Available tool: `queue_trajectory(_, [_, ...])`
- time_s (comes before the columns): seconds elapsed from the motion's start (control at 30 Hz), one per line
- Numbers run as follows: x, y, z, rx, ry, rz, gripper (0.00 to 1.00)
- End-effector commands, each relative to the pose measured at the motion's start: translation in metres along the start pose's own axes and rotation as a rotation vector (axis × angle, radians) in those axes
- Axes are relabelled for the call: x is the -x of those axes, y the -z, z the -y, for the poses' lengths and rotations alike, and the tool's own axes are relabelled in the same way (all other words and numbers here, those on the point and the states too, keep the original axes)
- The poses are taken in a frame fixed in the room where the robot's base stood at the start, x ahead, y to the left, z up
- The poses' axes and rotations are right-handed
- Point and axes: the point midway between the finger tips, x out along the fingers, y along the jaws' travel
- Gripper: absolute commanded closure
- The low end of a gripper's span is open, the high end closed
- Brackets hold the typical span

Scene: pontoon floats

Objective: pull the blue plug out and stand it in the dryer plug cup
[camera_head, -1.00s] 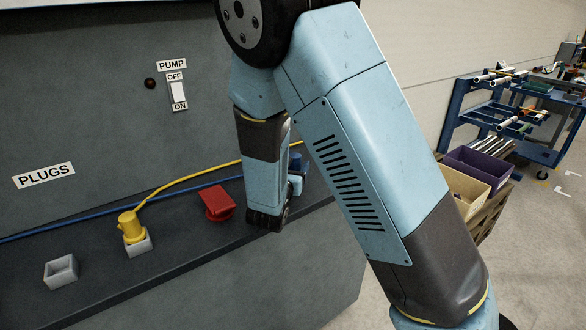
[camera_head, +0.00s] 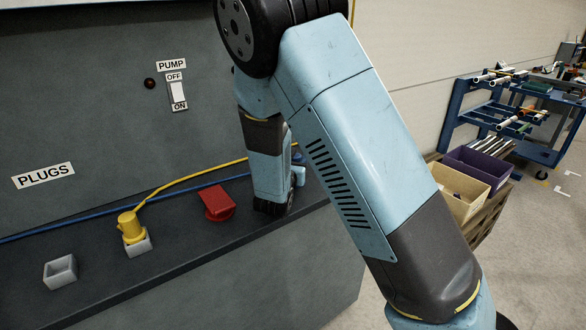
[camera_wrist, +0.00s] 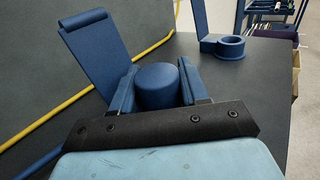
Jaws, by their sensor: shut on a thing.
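In the wrist view the blue plug (camera_wrist: 158,88) shows as a round blue top between the two fingers of my gripper (camera_wrist: 156,76), which is shut on it. A tall blue flap (camera_wrist: 92,48) stands just beyond the left finger. A blue ring-shaped holder (camera_wrist: 231,47) with an upright blue strip stands farther right, apart from the plug. I cannot tell whether the plug's lower end is seated in anything. No readable dryer label shows.
In the head view an empty grey square cup (camera_head: 60,271) stands left on the dark bench, under a PLUGS sign (camera_head: 43,175). A yellow plug (camera_head: 131,227) stands in another grey cup (camera_head: 138,245). A red lidded fitting (camera_head: 217,203) and yellow and blue cables lie nearer my arm.

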Motion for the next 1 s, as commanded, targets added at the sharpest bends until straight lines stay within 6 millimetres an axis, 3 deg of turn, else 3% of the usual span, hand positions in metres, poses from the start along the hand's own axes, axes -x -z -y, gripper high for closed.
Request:
queue_trajectory(0.3, [0.0,0.0,0.0,0.0,0.0,0.0,0.9])
queue_trajectory(0.67, [0.0,-0.006,0.0,-0.001,0.0,0.001,0.9])
queue_trajectory(0.87, [0.0,-0.031,0.0,-0.005,0.0,0.002,0.9])
queue_trajectory(1.0, [0.018,-0.052,0.001,-0.004,-0.002,0.001,0.9])
